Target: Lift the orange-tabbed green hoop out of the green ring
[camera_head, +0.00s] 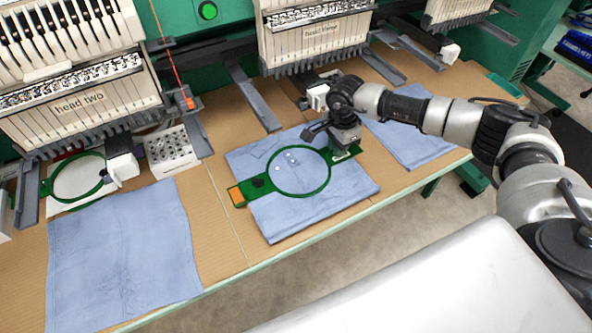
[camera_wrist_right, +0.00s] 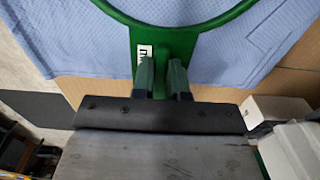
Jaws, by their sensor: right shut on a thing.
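A green hoop (camera_head: 329,174) with an orange tab (camera_head: 237,195) at its left end lies over the middle folded blue cloth. A second ring nested with it cannot be told apart at this size. My right gripper (camera_head: 345,148) is at the hoop's right end, shut on its green handle. In the right wrist view the gripper's two dark fingers (camera_wrist_right: 164,82) are at the handle, beside a white label (camera_wrist_right: 144,54), and the hoop's curve (camera_wrist_right: 178,27) shows beyond. Another green ring (camera_head: 103,172) without a visible orange tab is at the left machine head. My left gripper is not in view.
The middle blue cloth (camera_head: 285,222) lies on the brown table (camera_head: 215,215). Other blue cloths lie at left (camera_head: 120,250) and right (camera_head: 415,140). Embroidery machine heads (camera_head: 318,40) and metal arms overhang the back of the table. Bare table shows between the left and middle cloths.

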